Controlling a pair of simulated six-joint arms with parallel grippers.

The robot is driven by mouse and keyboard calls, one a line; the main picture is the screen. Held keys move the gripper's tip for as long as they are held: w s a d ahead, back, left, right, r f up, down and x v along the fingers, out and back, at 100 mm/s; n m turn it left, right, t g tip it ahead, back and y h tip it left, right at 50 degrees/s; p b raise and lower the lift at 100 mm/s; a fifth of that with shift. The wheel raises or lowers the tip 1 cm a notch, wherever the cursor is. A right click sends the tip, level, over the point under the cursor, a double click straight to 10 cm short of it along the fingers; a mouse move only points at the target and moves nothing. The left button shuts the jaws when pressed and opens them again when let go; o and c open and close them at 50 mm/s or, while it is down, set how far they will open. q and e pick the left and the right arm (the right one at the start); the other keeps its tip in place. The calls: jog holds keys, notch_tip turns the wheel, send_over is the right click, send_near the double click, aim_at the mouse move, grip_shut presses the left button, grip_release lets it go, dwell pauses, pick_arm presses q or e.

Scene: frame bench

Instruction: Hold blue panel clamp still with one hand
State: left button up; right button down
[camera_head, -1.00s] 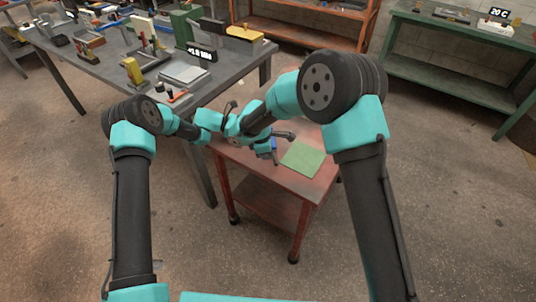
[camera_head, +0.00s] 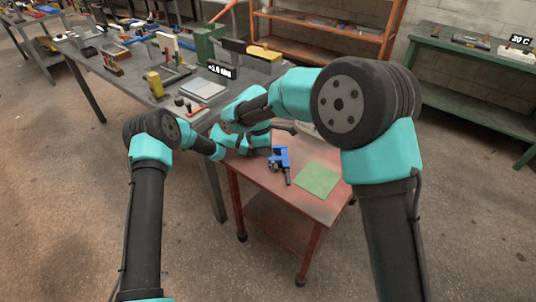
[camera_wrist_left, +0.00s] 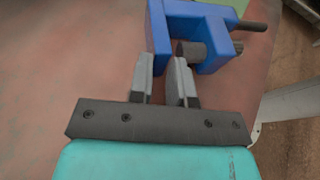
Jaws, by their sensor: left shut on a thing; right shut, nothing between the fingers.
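The red table (camera_head: 300,205) carries the green square (camera_head: 317,180). A grey bench (camera_head: 130,75) with several fixtures and a small display stands behind at left. An orange shelf (camera_head: 330,35) and a green bench (camera_head: 460,90) stand farther back. My two arms cross close together above the table.

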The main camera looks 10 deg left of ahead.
pick_arm(q)
jog(key=o, duration=0.8)
jog(key=shift+a, duration=0.15)
jog(key=v, duration=1.1)
jog(key=shift+a+r, duration=0.2)
jog(key=shift+a, duration=0.15)
